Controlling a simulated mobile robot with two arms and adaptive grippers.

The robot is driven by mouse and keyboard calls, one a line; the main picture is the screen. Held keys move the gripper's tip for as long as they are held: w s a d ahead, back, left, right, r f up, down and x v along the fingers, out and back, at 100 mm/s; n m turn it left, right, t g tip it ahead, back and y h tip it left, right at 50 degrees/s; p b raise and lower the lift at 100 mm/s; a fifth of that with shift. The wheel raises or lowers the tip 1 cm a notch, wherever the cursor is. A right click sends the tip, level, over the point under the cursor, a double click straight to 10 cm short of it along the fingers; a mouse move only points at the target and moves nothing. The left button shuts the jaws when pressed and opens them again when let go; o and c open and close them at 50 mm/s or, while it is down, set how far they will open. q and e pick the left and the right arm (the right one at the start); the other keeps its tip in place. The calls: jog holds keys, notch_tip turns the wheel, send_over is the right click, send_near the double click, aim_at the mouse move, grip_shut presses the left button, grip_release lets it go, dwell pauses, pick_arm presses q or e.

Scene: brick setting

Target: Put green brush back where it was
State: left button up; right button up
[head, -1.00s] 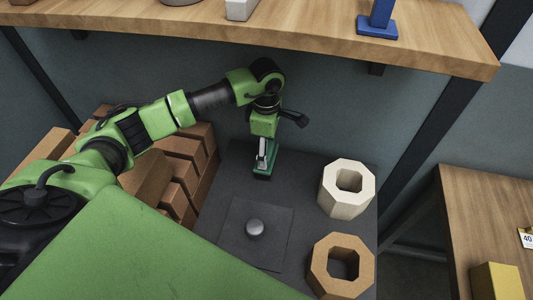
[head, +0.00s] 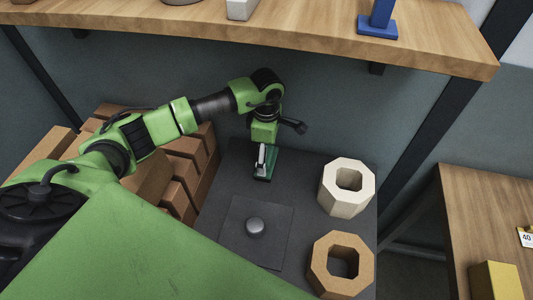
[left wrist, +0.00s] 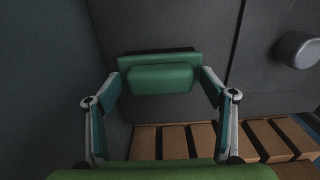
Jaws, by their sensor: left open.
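The green brush (left wrist: 160,75) is in the left wrist view, on the dark surface with its green block between my left gripper's fingertips. My left gripper (left wrist: 161,82) is open, with one finger at each end of the brush; I cannot tell whether they touch it. In the head view my left gripper (head: 262,160) points down at the back of the dark tabletop (head: 305,180). The brush (head: 270,165) is partly hidden by the gripper there. My right gripper is not in view.
A grey knob on a dark square plate (head: 255,228) lies in front of the gripper. A cream octagonal block (head: 335,200) and a tan one (head: 325,280) stand to the right. Stacked bricks (head: 185,160) are at left. A wooden shelf (head: 300,35) overhangs the back.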

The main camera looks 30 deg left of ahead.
pick_arm(q)
notch_tip(320, 180, up, 12)
jog(key=b, duration=0.2)
jog(key=shift+r, duration=0.15)
